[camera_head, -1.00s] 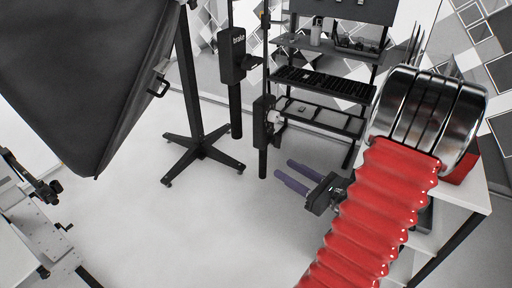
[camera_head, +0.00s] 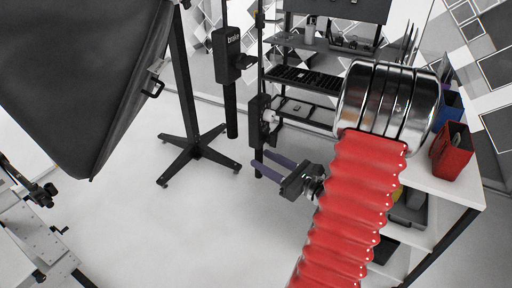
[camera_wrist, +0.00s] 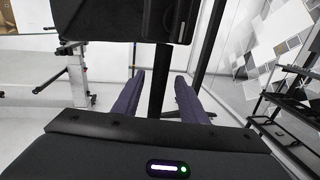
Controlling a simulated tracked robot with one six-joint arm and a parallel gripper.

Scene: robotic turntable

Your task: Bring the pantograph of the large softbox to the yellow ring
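The large softbox (camera_head: 85,75) hangs at the upper left in the head view. Right of it hang two dark vertical poles, one with a handle marked "brake" (camera_head: 228,55) and a thinner one with a black handle (camera_head: 262,120). Which one is the softbox's pantograph I cannot tell. My gripper (camera_head: 260,158), with purple fingers, is at the thinner pole's lower end. In the wrist view my gripper (camera_wrist: 158,78) is open, with a dark pole (camera_wrist: 158,85) seen between its fingers; contact is not visible. A small yellowish mark (camera_head: 259,15) shows high on the thinner pole; whether it is the yellow ring is unclear.
A black shelf rack (camera_head: 305,108) is at the back. A white table (camera_head: 440,185) with a red box (camera_head: 452,150) is at right, and white equipment (camera_head: 40,240) at lower left. The middle floor is clear.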

